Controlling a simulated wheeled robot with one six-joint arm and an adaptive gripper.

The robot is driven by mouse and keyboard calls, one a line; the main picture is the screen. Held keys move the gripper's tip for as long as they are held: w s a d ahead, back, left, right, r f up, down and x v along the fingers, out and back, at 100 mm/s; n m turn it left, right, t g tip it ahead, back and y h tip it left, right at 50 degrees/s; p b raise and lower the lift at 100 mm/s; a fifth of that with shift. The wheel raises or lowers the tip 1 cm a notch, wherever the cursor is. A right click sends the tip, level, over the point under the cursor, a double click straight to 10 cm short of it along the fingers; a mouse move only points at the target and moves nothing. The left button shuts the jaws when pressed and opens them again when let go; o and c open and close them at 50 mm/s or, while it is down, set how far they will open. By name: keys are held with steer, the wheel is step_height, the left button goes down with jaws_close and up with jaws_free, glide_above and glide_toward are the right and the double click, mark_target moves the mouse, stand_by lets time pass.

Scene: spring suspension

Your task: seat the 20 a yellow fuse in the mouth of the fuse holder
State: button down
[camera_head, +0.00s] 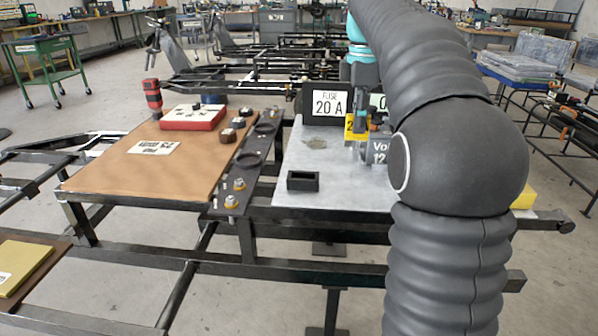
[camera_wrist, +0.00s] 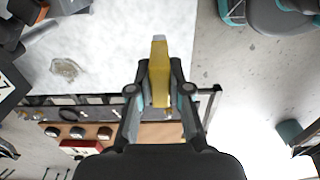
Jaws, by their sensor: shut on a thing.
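The yellow fuse (camera_head: 354,129) hangs upright above the pale tabletop in the head view, with part of a dark digit showing on it. My gripper (camera_wrist: 159,90) is shut on the fuse, which stands out between its two fingers in the wrist view (camera_wrist: 159,60). The fuse holder, a small black block with an open rectangular mouth (camera_head: 303,181), sits near the front left of the pale tabletop. The fuse is apart from it, up and to the right in the head view. I cannot make out the holder in the wrist view.
A brown board (camera_head: 140,172) with a red box (camera_head: 193,117) lies left. Bare tabletop lies around the holder.

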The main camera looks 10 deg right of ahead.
steer(key=shift+w+a+f+b, duration=0.5)
steer(key=shift+w+a+f, duration=0.25)
steer(key=shift+a+f, duration=1.05)
steer(key=shift+w+a+f+b, duration=0.55)
steer(key=shift+w+a+f, duration=0.15)
steer(key=shift+a+f, duration=1.15)
steer(key=shift+w+a+f+b, duration=0.5)
steer(key=shift+w+a+f, duration=0.25)
steer(key=shift+a+f, duration=1.05)
steer(key=shift+f, duration=0.1)
steer(key=c, duration=1.1)
jaws_free()
step_height(320, 180, up, 12)
steer(key=p, duration=0.4)
